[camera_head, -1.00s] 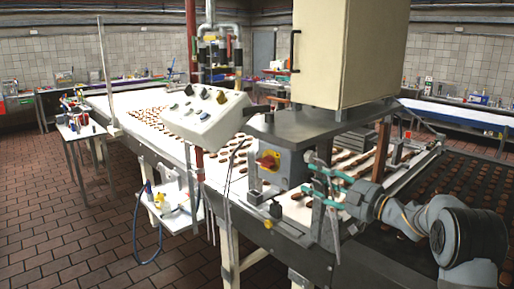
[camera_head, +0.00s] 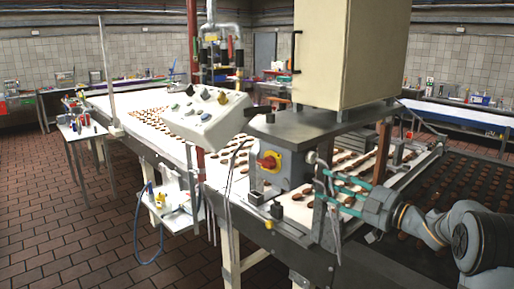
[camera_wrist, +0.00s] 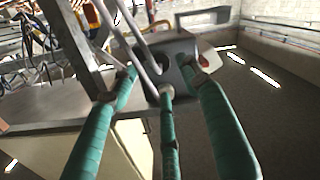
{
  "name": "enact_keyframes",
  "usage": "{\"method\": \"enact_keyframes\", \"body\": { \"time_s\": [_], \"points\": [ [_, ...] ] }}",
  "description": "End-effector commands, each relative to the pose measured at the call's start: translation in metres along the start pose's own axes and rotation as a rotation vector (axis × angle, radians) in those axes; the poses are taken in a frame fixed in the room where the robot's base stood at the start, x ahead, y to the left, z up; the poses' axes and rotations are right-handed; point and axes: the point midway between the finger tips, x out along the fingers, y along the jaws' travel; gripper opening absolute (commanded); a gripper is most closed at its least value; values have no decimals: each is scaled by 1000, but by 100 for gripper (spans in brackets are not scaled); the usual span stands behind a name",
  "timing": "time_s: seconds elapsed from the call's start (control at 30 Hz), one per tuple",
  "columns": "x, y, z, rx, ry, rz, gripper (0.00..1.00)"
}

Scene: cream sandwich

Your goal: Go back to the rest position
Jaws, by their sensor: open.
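My gripper (camera_head: 324,183) is at the right in the head view, with long teal fingers pointing left. It is open, with nothing seen between its fingers. It appears beside the grey control box (camera_head: 282,165) with the red and yellow knob; I cannot tell whether they touch. In the wrist view my gripper (camera_wrist: 160,78) shows three teal fingers spread apart, with metal parts and cables behind their tips.
A long white conveyor (camera_head: 105,102) carries rows of brown biscuits. A large cream cabinet (camera_head: 352,50) stands over it. A dark belt (camera_head: 490,175) with more biscuits lies at the right, beneath my arm. Open tiled floor (camera_head: 60,220) is at the left.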

Motion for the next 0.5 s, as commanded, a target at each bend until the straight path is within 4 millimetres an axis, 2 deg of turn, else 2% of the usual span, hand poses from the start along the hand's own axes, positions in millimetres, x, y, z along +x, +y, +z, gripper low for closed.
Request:
{"method": "enact_keyframes", "body": {
  "time_s": [0.03, 0.27, 0.3, 0.5],
  "points": [
    [-12, 1, 0, 0, -2, 3, 46],
    [-63, 0, 1, 1, -3, 2, 46],
    [-63, -2, 0, 0, 1, -3, 46],
    [-14, -2, -1, -1, 3, -5, 46]
  ]
}}
